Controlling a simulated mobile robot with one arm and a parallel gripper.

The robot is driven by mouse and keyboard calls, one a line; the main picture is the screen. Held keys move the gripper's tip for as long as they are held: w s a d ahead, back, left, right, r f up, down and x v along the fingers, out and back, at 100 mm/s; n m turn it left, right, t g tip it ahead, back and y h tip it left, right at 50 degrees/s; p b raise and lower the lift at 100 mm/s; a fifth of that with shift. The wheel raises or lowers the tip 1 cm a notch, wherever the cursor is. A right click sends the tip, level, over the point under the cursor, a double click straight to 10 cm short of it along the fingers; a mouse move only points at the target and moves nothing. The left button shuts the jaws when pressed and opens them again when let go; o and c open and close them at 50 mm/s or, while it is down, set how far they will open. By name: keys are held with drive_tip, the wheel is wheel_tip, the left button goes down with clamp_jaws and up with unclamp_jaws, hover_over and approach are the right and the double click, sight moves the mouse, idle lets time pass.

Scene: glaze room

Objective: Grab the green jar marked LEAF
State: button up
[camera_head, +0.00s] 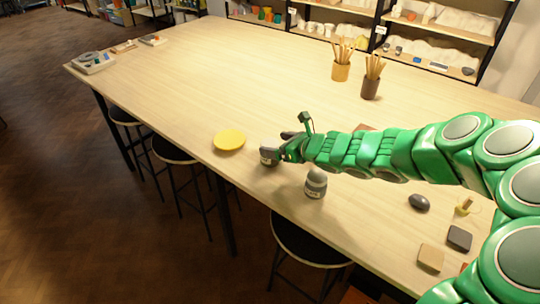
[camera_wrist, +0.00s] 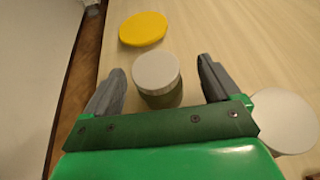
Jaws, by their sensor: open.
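A jar with a pale grey lid and dark green body (camera_wrist: 160,92) stands between the two fingers of my gripper (camera_wrist: 160,66) in the wrist view, with a gap to each finger. No label on it is readable there. In the head view, the jar (camera_head: 269,155) shows partly at the end of my gripper (camera_head: 281,147), near the table's front edge; its marking is too small to read. My gripper is open. A second jar with a pale rounded lid and a light label (camera_head: 316,183) stands to the right; its lid shows in the wrist view (camera_wrist: 284,121).
A yellow disc (camera_head: 229,139) lies left of my gripper, and also shows beyond the jar in the wrist view (camera_wrist: 143,29). Two tool cups (camera_head: 341,71) stand farther back. A dark rounded object (camera_head: 419,202) and small tiles (camera_head: 430,257) lie right. The table's left middle is clear.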

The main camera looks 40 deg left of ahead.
sight(266, 141)
drive_tip(key=a, duration=0.1)
drive_tip(key=a+f, duration=0.2)
drive_tip(key=shift+s, duration=0.25)
drive_tip(key=shift+w+a+f, duration=0.1)
drive_tip(key=shift+a+f, duration=0.05)
drive_tip(key=shift+a, duration=0.55)
drive_tip(key=c, duration=1.3)
drive_tip(key=shift+r, duration=0.35)
wheel_tip(266, 141, up, 3)
drive_tip(key=shift+d+f, duration=0.15)
drive_tip(key=shift+f, duration=0.05)
drive_tip(key=s+d+r, duration=0.9)
drive_tip(key=d, duration=0.1)
drive_tip(key=shift+d+r, duration=0.25)
drive_tip(key=shift+r, duration=0.05)
